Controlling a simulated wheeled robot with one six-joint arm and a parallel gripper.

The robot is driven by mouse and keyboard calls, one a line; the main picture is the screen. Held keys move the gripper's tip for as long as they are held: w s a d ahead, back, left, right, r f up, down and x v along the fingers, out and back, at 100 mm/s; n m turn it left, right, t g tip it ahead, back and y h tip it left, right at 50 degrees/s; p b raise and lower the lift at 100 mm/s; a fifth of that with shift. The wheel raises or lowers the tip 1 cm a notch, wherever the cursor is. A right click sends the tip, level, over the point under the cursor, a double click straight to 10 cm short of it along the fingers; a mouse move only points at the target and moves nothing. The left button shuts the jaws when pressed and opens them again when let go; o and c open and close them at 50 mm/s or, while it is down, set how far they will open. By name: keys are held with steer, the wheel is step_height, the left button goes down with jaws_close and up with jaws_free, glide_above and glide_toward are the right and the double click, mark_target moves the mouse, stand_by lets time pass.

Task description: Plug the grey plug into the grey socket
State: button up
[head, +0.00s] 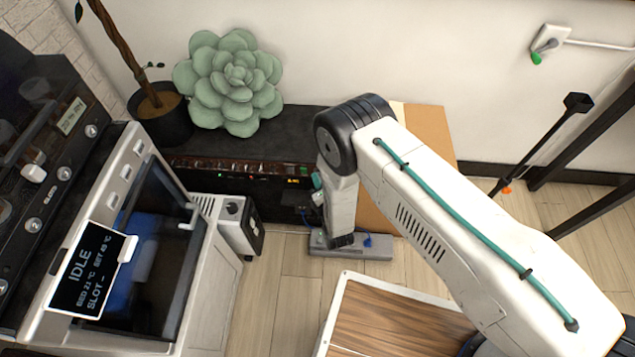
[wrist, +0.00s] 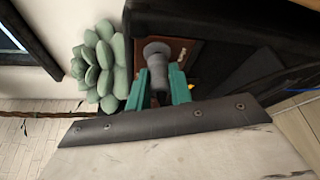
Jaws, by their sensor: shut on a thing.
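My gripper (wrist: 158,90) is shut on the grey plug (wrist: 157,68), with a teal finger on each side of it. The plug's round end points away from the wrist, towards a reddish-brown panel (wrist: 183,48) on a dark unit. I cannot tell whether the plug touches the panel. In the head view my gripper (head: 317,182) shows only as a bit of teal beside my wrist, in front of the dark unit (head: 215,176). The plug is hidden there. I cannot make out the grey socket in either view.
A succulent (head: 231,82) sits on the unit, with a cardboard box (head: 425,130) at its right. A grey strip with a blue plug (head: 368,240) lies on the floor below my wrist. A printer (head: 150,240) stands left. A wood-topped surface (head: 385,325) is in front.

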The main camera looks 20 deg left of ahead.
steer(key=shift+w+a, duration=0.15)
steer(key=shift+w, duration=0.35)
steer(key=o, duration=1)
steer(key=shift+s, duration=0.1)
steer(key=v, duration=0.7)
steer(key=shift+s+d, duration=0.25)
